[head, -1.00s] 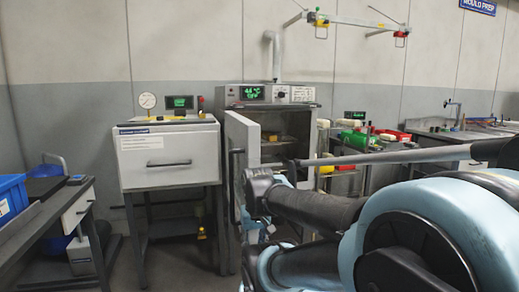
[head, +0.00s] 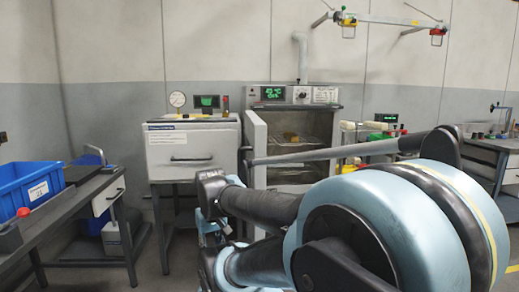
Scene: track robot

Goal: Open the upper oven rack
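The oven (head: 292,95) stands against the back wall with a green display on its top panel. Its door (head: 256,150) is open, swung out to the left, with a dark handle on its outer face. Inside, the upper rack (head: 309,140) is a wire shelf with a small brownish item (head: 290,136) on it. It looks to be inside the chamber. The lower part of the chamber is partly covered by my arm and a grey bar across the opening. My arm fills the lower right and centre; no gripper fingers can be made out.
A light grey cabinet (head: 192,142) with a handle stands left of the oven. A blue bin (head: 25,182) sits on a dark bench at far left. A cart with coloured items (head: 378,135) stands right of the oven. Some floor shows at lower left.

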